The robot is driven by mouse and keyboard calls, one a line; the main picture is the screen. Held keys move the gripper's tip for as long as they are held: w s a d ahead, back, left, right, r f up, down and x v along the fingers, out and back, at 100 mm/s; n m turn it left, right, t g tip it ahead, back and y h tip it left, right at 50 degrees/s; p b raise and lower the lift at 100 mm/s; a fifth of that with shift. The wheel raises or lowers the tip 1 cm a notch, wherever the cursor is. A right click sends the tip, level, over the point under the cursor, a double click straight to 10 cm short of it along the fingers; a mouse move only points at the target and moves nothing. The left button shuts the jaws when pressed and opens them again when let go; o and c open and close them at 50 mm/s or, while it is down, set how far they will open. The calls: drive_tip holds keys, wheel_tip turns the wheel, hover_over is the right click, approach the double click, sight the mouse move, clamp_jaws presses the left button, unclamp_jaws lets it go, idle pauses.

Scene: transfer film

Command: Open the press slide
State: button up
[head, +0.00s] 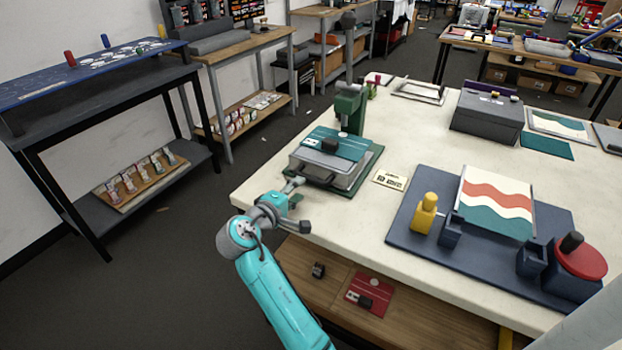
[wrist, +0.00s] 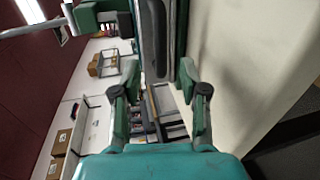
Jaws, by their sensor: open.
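The press is a green upright frame (head: 350,108) on a green base at the left corner of the cream worktable. Its slide is a grey tray (head: 343,181) with a teal plate (head: 338,142) and a dark knob on top, plus a grey handle bar (head: 318,173) on the near side. A long grey part of the press (wrist: 162,40) shows beyond the fingertips. Contact with the handle cannot be told.
A small label card (head: 390,180) lies right of the press. A navy board (head: 408,232) with a striped print, a yellow piece and a red knob fills the table's near right. A lower wooden shelf (head: 299,258) holds a red card.

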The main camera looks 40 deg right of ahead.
sight(309, 180)
drive_tip(key=x, duration=0.8)
clamp_jaws()
